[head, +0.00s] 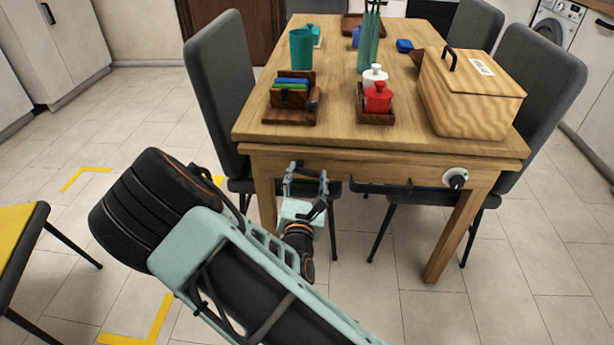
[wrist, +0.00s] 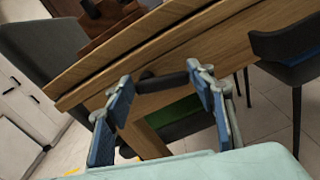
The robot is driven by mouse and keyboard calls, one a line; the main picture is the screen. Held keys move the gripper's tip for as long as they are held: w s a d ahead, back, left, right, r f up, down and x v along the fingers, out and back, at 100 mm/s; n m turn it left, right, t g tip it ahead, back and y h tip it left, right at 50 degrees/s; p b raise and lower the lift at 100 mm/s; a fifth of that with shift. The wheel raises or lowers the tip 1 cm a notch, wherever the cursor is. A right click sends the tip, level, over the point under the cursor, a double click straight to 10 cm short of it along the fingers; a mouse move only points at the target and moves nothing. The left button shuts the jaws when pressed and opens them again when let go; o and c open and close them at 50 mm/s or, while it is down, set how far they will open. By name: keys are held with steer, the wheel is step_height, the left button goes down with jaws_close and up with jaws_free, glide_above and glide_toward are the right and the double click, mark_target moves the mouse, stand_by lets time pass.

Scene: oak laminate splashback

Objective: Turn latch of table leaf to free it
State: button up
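The wooden table (head: 350,137) has a layered front edge, with a round white latch plate and black knob (head: 455,178) at the right of its apron. My gripper (head: 306,176) is open and empty in front of the left part of the apron, well left of the knob. In the wrist view the open fingers (wrist: 160,82) face the table edge, and a dark bar (wrist: 163,83) shows between them; I cannot tell whether they touch it. The knob is not seen in the wrist view.
Grey chairs stand at the left (head: 222,90) and right (head: 545,85) of the table. On top are a wooden box (head: 470,95), a red jar (head: 377,98), a teal cup (head: 301,50) and a wooden holder (head: 291,108). A yellow-topped seat (head: 18,232) is at the left.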

steer(key=c, duration=0.5)
steer(key=n+p, duration=0.1)
steer(key=p, duration=0.1)
steer(key=shift+r+p, duration=0.4)
steer(key=shift+a+n+p, duration=0.1)
steer(key=shift+n+p, duration=0.9)
steer(key=shift+n, duration=0.1)
steer(key=shift+f, duration=0.1)
steer(key=o, duration=1.2)
steer(key=shift+c, duration=0.2)
steer(key=s, duration=1.2)
steer(key=shift+a, duration=0.2)
